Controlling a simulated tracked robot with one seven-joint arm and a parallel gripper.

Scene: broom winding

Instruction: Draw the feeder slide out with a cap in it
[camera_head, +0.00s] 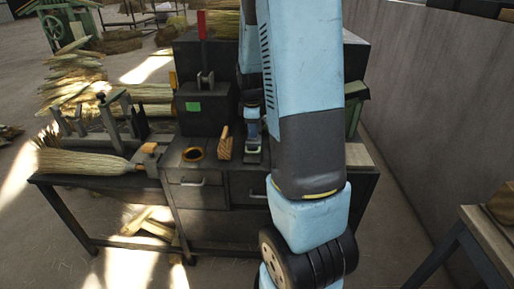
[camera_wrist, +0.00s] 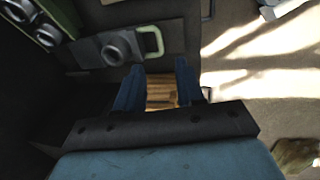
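The feeder slide (camera_wrist: 97,52) is a grey plate at the upper left of the wrist view, with a pale green handle (camera_wrist: 152,40) at its right end. A round grey piece (camera_wrist: 116,48), which looks like a cap, sits in the plate. The pale handle also shows in the head view (camera_head: 252,150). My gripper (camera_wrist: 160,75) has its two blue fingers apart, below the handle in the wrist view and not touching it. A striped wooden piece (camera_wrist: 162,92) shows between the fingers; I see no clear grip on it. My arm hides part of the bench.
A dark box with a green square (camera_head: 193,106) stands behind. A broom (camera_head: 85,163) lies at left. Open floor shows in front.

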